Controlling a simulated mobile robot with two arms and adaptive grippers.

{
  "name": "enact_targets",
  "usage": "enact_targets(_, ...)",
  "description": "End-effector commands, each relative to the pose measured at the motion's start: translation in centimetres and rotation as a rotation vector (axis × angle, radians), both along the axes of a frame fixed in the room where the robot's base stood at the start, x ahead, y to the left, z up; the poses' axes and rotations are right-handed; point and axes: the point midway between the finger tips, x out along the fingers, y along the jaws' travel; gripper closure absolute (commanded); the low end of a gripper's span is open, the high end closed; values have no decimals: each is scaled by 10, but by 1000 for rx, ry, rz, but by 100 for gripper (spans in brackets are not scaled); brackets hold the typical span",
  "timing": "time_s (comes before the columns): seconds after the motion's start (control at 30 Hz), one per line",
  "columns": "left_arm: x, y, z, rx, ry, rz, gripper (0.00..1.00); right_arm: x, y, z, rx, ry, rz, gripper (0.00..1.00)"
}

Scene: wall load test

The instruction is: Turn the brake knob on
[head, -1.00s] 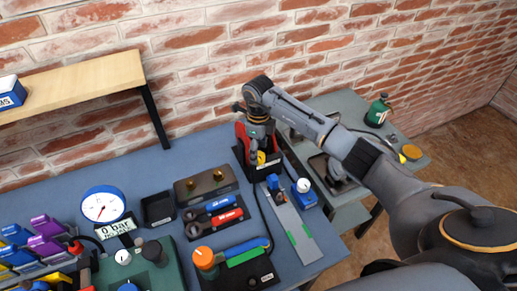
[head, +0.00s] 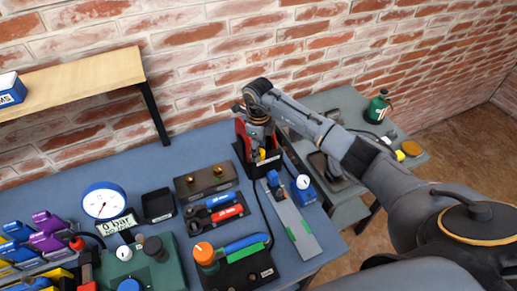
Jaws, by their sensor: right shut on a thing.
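My right gripper (head: 260,143) points down at a red-and-black unit (head: 241,151) at the back right of the blue bench. It is shut on a part of that unit. A yellow piece (head: 262,155) shows at the fingertips, but the gripped part is mostly hidden by the fingers. I cannot tell whether it is the brake knob or which way it is turned. A small blue box (head: 306,194) with a white knob (head: 303,182) stands in front and to the right, apart from the gripper. My left gripper is not in view.
An orange knob (head: 204,254) sits on a black block near the front. A round gauge (head: 103,201), a brass-fitted block (head: 206,181) and colored bins (head: 47,222) stand to the left. A grey side table (head: 345,105) holds a green can (head: 378,107). A brick wall is behind.

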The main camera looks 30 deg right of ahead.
Motion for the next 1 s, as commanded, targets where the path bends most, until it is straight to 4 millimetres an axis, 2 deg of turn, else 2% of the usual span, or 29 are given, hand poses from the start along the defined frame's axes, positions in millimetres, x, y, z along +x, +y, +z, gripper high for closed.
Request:
enact_targets(0.27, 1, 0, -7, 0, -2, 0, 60, 0, -1, -1, -1, -1, -120, 93)
enact_targets(1.0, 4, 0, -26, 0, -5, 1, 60, 0, 0, -1, -1, 0, -741, 93)
